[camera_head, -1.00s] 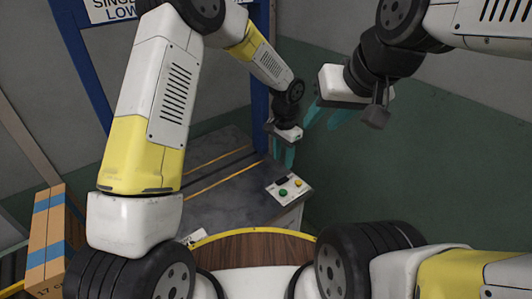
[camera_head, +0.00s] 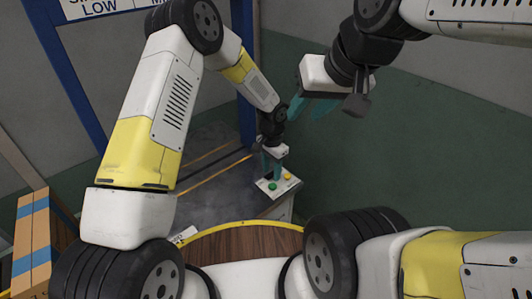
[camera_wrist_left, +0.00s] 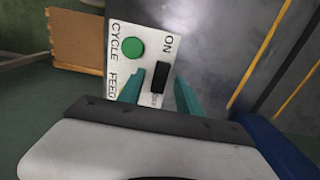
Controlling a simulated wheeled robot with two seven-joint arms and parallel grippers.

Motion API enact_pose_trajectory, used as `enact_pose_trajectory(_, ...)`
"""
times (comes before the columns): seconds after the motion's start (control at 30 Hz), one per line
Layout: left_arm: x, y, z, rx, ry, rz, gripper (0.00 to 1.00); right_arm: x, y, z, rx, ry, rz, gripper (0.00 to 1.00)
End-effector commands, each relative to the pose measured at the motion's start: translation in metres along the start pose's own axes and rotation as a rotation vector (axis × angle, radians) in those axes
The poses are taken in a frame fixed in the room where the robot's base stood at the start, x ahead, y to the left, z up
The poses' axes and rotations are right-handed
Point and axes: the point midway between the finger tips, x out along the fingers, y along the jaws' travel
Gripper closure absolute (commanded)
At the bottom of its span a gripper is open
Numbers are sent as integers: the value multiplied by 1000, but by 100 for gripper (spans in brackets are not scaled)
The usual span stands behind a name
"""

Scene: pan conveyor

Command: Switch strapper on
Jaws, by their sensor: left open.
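The strapper's control panel (camera_head: 283,187) is a pale plate on the corner of the grey machine (camera_head: 222,180). It also shows in the left wrist view (camera_wrist_left: 122,62). It carries a black rocker switch (camera_wrist_left: 158,76) beside the word ON, and a green button (camera_wrist_left: 132,46) labelled CYCLE. A yellow button (camera_head: 287,177) shows in the head view. My left gripper (camera_head: 271,165) is over the panel with teal fingers apart. In the wrist view the fingers (camera_wrist_left: 146,86) point at the panel close to the switch; contact cannot be told. My right gripper (camera_head: 309,108) is above, away from the panel, its teal fingers apart.
A cardboard box with blue straps (camera_head: 33,240) stands at the left. Blue posts (camera_head: 246,110) rise behind the machine. A brown wooden surface with a yellow edge (camera_head: 245,242) lies in front. Green floor (camera_head: 420,150) is clear at the right.

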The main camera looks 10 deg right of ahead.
Motion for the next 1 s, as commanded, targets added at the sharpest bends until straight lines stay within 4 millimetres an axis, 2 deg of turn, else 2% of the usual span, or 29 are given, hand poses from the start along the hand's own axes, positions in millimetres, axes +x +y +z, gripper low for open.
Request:
enact_pose_trajectory(0.03,0,0,0,0,0,0,62,0,0,0,0,0,0,64)
enact_pose_trajectory(0.23,0,0,0,0,0,0,100,0,0,0,0,0,0,64)
enact_pose_trajectory(0.47,0,0,1,0,13,0,100,0,0,0,0,0,0,64)
enact_pose_trajectory(0.8,1,0,7,1,202,-1,100,0,0,0,0,0,0,64)
enact_pose_trajectory(1.0,0,0,8,1,243,0,100,0,0,0,0,0,0,64)
